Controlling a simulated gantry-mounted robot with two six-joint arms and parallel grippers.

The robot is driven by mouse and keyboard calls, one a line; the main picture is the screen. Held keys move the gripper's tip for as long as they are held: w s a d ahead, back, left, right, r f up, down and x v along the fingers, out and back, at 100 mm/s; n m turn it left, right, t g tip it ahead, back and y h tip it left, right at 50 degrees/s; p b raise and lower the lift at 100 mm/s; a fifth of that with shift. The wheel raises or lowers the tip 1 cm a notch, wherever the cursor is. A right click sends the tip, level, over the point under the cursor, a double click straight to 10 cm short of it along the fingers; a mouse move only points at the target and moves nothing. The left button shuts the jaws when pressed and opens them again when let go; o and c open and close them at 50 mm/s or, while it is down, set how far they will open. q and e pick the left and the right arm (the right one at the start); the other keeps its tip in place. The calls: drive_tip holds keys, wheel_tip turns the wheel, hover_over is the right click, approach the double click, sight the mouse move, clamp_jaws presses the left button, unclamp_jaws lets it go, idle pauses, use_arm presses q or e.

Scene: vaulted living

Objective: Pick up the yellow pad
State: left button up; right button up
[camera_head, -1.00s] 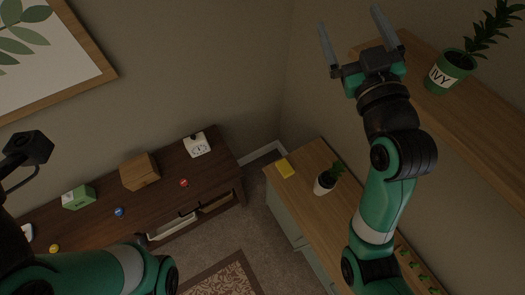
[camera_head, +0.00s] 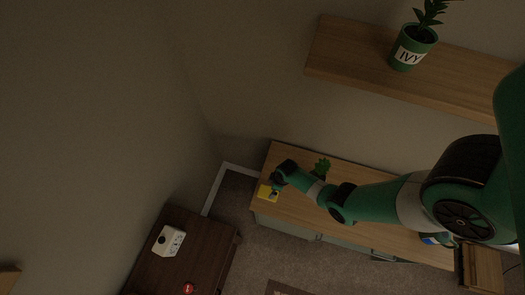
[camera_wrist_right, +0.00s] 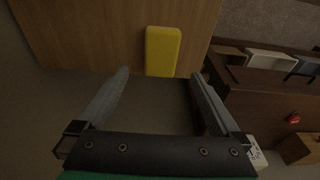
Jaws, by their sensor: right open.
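The yellow pad (camera_head: 264,192) lies near the left end of the light wooden cabinet top (camera_head: 380,228). In the right wrist view the yellow pad (camera_wrist_right: 162,48) lies flat on wood, just beyond the fingertips and lined up with the gap between them. My right gripper (camera_wrist_right: 160,75) is open and empty. In the head view my right gripper (camera_head: 273,187) is small and dark beside the pad, and its fingers are hard to make out. My left gripper is not in view.
A green plant (camera_head: 321,167) stands on the cabinet close to my right arm. A shelf (camera_head: 350,55) with a pot marked IVY (camera_head: 412,48) is above.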

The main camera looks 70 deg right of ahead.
drive_tip(key=b, duration=0.7)
hover_over(269, 193)
drive_tip(key=f, duration=0.6)
drive_tip(key=shift+s+d+f, duration=0.25)
drive_tip(key=shift+s+d, duration=0.05)
drive_tip(key=shift+r, duration=0.1)
drive_tip(key=f+b, duration=0.4)
drive_tip(key=f, duration=0.1)
drive_tip(key=shift+w+a+f, duration=0.15)
drive_tip(key=shift+w+a, duration=0.05)
drive_tip(key=shift+w, duration=0.2)
drive_tip(key=c, duration=1.2)
drive_tip(key=shift+o, duration=0.2)
drive_tip(key=shift+r, duration=0.2)
